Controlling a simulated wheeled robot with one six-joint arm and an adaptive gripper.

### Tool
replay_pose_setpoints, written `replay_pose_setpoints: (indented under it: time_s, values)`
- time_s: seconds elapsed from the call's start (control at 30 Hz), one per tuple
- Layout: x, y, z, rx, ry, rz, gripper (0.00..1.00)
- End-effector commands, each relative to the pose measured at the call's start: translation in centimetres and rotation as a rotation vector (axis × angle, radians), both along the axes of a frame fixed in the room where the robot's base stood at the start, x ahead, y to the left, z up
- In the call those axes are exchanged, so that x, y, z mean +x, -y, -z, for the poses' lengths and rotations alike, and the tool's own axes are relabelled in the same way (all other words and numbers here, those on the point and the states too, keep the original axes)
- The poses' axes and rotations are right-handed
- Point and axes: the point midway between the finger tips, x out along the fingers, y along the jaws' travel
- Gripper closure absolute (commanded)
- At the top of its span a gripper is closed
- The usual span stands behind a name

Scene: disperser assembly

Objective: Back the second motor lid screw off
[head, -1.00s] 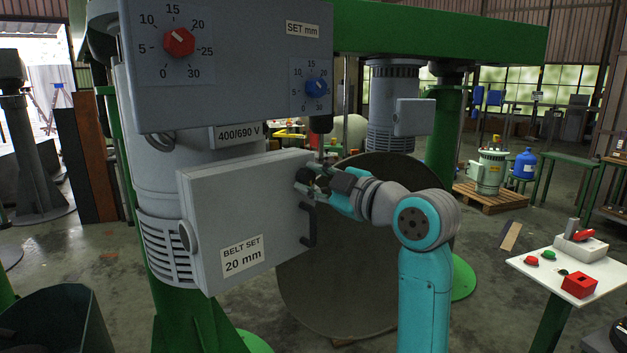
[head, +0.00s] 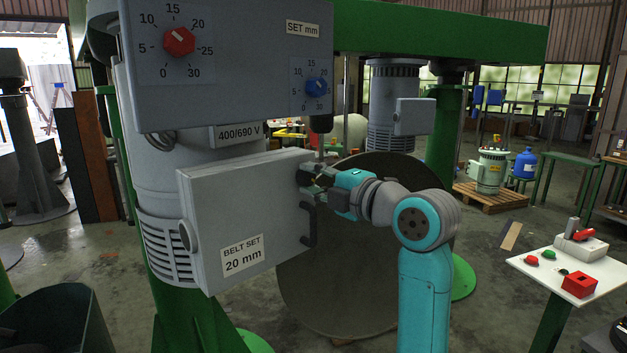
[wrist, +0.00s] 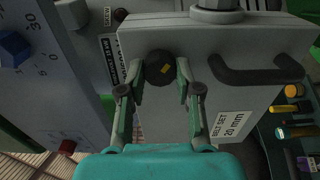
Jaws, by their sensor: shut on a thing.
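The motor lid (head: 235,205) is the grey box cover labelled "BELT SET 20 mm", closed on the motor housing; it also shows in the wrist view (wrist: 215,90).
A control box with a red dial (head: 179,41) and a blue dial (head: 317,87) sits just above the lid. The large grey disc (head: 350,270) stands behind my arm. A white side table (head: 540,265) is at the right. Open floor lies between.

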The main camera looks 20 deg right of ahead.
Motion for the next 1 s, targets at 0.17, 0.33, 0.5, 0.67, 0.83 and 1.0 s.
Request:
replay_pose_setpoints:
  time_s: [0.17, 0.33, 0.5, 0.67, 0.83, 1.0]
  values:
    - [0.01, -0.02, 0.1, -0.022, 0.008, -0.001, 1.0]
    - [0.01, -0.02, 0.11, -0.026, 0.01, -0.001, 1.0]
    - [0.02, -0.02, 0.12, -0.026, 0.009, -0.001, 1.0]
    - [0.02, -0.02, 0.11, -0.026, 0.009, -0.001, 0.42]
    - [0.01, -0.02, 0.07, -0.025, 0.01, -0.001, 0.41]
    - [-0.12, 0.07, 0.04, -0.025, 0.01, 0.0, 0.41]
